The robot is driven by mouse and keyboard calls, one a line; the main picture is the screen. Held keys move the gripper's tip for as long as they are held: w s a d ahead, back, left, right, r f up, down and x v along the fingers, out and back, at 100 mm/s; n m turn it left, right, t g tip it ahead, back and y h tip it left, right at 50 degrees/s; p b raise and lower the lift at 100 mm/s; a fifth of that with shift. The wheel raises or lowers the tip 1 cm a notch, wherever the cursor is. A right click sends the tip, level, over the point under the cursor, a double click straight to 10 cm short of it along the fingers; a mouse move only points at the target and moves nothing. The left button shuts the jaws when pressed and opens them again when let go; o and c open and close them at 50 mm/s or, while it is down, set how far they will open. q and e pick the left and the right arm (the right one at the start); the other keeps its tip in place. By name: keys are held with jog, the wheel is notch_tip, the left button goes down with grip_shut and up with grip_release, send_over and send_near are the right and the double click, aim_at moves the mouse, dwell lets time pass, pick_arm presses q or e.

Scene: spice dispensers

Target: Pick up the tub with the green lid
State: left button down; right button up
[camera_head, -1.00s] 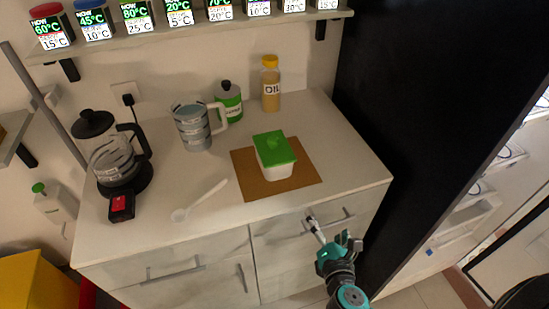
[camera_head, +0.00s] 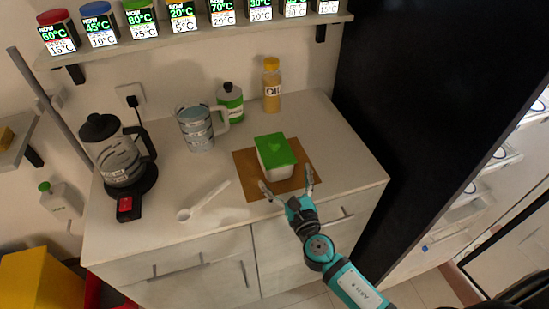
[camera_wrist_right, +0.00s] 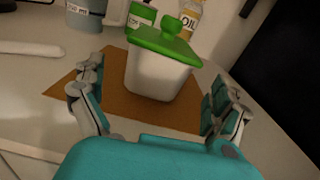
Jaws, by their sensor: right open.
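The white tub with the green lid (camera_head: 276,155) stands upright on a brown mat (camera_head: 243,161) on the counter. In the right wrist view the tub (camera_wrist_right: 160,72) is ahead, between the fingers and beyond their tips. My right gripper (camera_head: 286,187) is open and empty at the mat's front edge, just in front of the tub. In the wrist view its two fingers (camera_wrist_right: 160,100) are spread wide, with the tub apart from them. My left gripper is not in view.
A measuring jug (camera_head: 194,127), a green canister (camera_head: 231,104) and an oil bottle (camera_head: 272,86) stand behind the tub. A white spoon (camera_head: 204,201) and a coffee maker (camera_head: 120,155) are to the left. A dark panel (camera_head: 425,85) rises at the right.

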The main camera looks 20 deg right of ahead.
aim_at(282, 168)
jog(key=shift+w, duration=0.3)
jog(key=w, duration=0.1)
jog(key=w+r+p, duration=0.1)
jog(key=w, duration=0.1)
jog(key=shift+a+r+p, duration=0.1)
jog(key=shift+r+p, duration=0.1)
jog(key=shift+p, duration=0.1)
jog(key=shift+w+f, duration=0.25)
jog(key=shift+w, duration=0.85)
jog(key=c, duration=1.3)
jog(key=shift+r, duration=0.1)
